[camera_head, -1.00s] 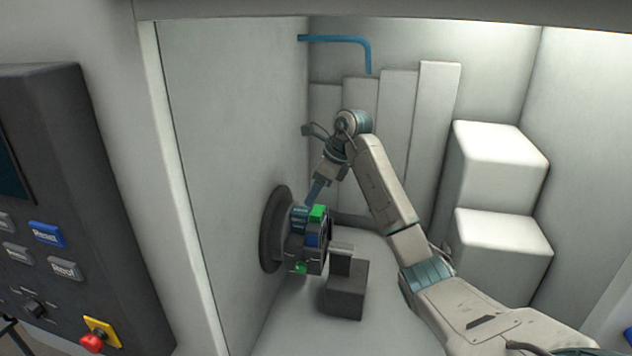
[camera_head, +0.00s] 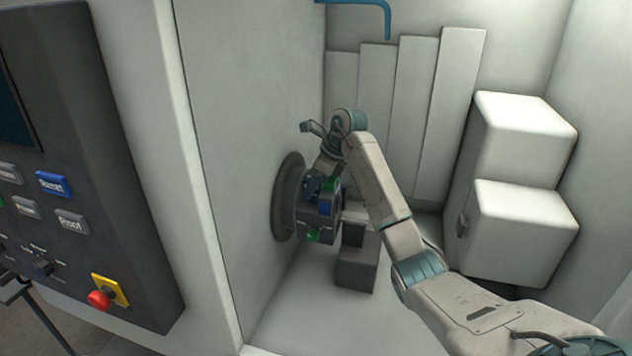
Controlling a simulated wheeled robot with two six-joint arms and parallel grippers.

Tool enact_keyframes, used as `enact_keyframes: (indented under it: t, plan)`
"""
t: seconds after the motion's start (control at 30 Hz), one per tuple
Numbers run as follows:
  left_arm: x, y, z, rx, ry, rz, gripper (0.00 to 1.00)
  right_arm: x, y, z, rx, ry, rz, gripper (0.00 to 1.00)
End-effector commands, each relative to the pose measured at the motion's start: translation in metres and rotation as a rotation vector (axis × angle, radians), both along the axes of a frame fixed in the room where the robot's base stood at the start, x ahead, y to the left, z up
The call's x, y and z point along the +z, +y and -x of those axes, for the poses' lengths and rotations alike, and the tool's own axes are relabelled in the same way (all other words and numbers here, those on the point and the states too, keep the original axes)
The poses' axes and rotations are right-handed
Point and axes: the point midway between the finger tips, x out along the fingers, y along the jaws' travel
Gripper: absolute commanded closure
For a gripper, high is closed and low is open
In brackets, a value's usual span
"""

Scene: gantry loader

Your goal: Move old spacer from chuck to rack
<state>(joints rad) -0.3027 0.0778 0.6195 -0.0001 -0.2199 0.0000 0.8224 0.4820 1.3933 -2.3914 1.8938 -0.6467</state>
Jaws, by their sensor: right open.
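The chuck (camera_head: 286,205) is a dark round disc on the left inner wall of the machine. Its dark block-like jaws (camera_head: 317,222) carry green and blue marks. My right gripper (camera_head: 318,187) is open at the upper front of the chuck, close to the jaws. From this angle I cannot tell whether it touches anything. I cannot make out the old spacer; the gripper and jaws cover the chuck's middle. The rack and my left gripper are not in view.
A dark grey block (camera_head: 356,268) stands on the chamber floor just right of the chuck. White stepped boxes (camera_head: 522,225) stand at the right. A blue pipe (camera_head: 360,4) hangs at the top. A control panel (camera_head: 75,180) with a red button (camera_head: 99,300) is outside at left.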

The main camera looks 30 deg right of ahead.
Motion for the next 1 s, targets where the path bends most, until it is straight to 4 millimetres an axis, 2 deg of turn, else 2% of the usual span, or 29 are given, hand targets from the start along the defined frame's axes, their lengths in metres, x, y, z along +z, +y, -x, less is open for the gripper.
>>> enact_keyframes:
  t: [0.17, 0.37, 1.0]
  plan:
    - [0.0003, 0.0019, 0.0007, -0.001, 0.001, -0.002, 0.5, 0.0001, 0.0, 0.0, 0.0, 0.0, 0.0, 0.44]
    - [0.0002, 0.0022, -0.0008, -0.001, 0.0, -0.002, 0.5, 0.0002, -0.0001, 0.0001, 0.0, 0.0, 0.0, 0.83]
    - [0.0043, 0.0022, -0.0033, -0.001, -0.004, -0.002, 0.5, 0.0053, -0.001, 0.001, 0.0, -0.002, 0.0, 0.83]
